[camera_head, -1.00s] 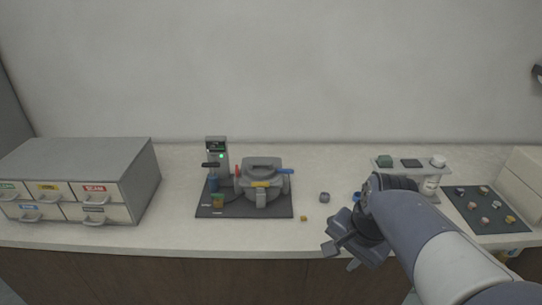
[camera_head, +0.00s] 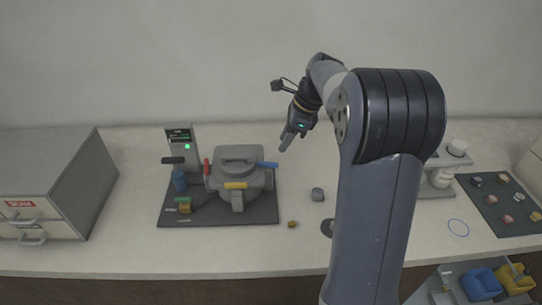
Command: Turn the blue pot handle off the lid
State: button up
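The grey mounting press pot with its lid (camera_head: 238,161) stands on a dark base plate (camera_head: 223,212) left of centre. The blue pot handle (camera_head: 266,164) sticks out to the right from the lid's edge. A red handle (camera_head: 206,167) is on the left side and a yellow one (camera_head: 235,185) at the front. My gripper (camera_head: 285,143) is up and to the right of the blue handle, pointing down and left towards it. A small gap seems to separate its tip from the handle. The fingers are seen edge-on, so their opening cannot be told.
A press column with a green light (camera_head: 182,151) stands behind left of the pot. A grey knob (camera_head: 317,194) and a small brown piece (camera_head: 292,224) lie right of the plate. A drawer cabinet (camera_head: 50,190) is at left. A dark sample mat (camera_head: 500,208) is at right.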

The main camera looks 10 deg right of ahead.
aim_at(271, 163)
jog(key=x, duration=0.8)
jog(key=shift+f, duration=0.2)
grip_shut()
